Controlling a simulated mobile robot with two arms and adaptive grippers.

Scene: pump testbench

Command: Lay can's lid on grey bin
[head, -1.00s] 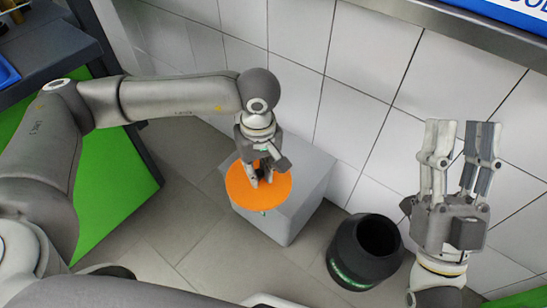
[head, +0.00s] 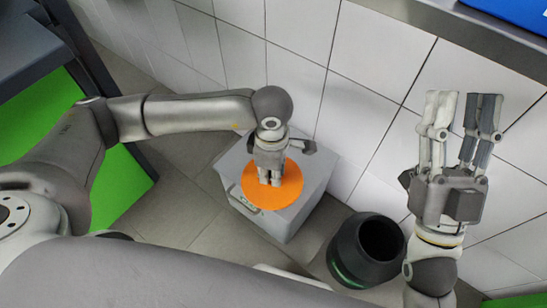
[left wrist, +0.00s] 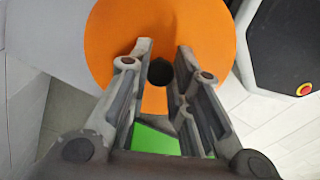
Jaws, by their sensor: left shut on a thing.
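The can's lid is an orange disc (head: 287,190) with a dark knob at its middle. My left gripper (head: 269,182) is shut on the lid by this knob, which shows between the fingers in the left wrist view (left wrist: 160,72). The lid looks level and is over the front part of the top of the grey bin (head: 318,168). I cannot tell whether it touches the bin. The dark can (head: 345,262) stands open on the floor to the right of the bin. My right gripper (head: 463,97) is open and empty, its fingers pointing up.
A white tiled wall (head: 375,70) runs close behind the bin and can. A grey ledge (head: 450,25) with a blue thing (head: 515,12) is at the upper right. A green-sided cabinet (head: 118,185) stands at the left. Grey floor is clear between cabinet and bin.

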